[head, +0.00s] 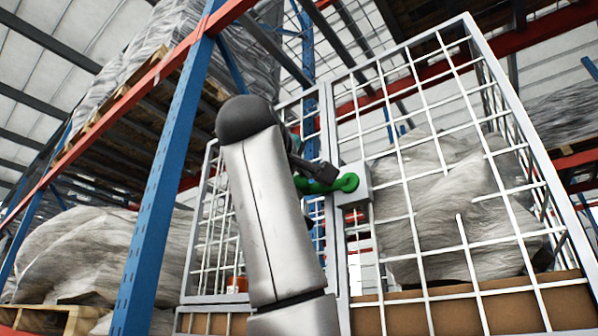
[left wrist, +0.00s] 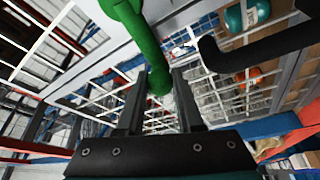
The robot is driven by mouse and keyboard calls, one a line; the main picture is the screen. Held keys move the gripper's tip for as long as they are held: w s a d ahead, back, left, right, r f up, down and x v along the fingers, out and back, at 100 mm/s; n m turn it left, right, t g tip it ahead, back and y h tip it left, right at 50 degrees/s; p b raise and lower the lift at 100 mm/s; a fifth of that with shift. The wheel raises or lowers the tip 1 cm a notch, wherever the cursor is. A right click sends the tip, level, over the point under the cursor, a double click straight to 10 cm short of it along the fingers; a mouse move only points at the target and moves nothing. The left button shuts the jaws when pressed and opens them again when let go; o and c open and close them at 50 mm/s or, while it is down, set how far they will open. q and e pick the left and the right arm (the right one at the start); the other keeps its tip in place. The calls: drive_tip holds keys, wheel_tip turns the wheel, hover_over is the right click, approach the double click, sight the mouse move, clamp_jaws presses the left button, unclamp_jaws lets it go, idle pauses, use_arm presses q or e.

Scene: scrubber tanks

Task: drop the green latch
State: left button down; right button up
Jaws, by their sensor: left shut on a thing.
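The green latch (head: 345,183) sits against the grey latch box (head: 356,196) on the white mesh gate (head: 331,140). My left gripper (head: 316,178) is at the latch and shut on it. My forearm and the gripper hide part of the latch. In the left wrist view the green latch (left wrist: 150,42) comes down from the top and its rounded end lies between the two dark fingers of my left gripper (left wrist: 160,95). My right gripper is in neither view.
The mesh cage has wrapped grey loads (head: 440,200) behind it. A blue rack post (head: 165,180) stands left of my arm. In the left wrist view a teal tank (left wrist: 247,14) and an orange object (left wrist: 250,75) show behind mesh, and a black bar (left wrist: 260,47) crosses at right.

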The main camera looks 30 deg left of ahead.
use_arm(q)
drive_tip(key=shift+f+n+g, duration=0.3)
drive_tip(key=shift+f+n, duration=0.15)
drive_tip(key=shift+n, duration=0.25)
drive_tip(key=shift+f, duration=0.15)
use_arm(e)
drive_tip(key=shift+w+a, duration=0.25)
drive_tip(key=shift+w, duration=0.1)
use_arm(q)
drive_tip(key=shift+n, duration=0.3)
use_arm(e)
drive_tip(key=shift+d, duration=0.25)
use_arm(q)
drive_tip(key=c, duration=0.5)
unclamp_jaws()
drive_tip(key=shift+c, duration=0.2)
drive_tip(key=b+v, duration=0.5)
drive_tip(key=v, duration=1)
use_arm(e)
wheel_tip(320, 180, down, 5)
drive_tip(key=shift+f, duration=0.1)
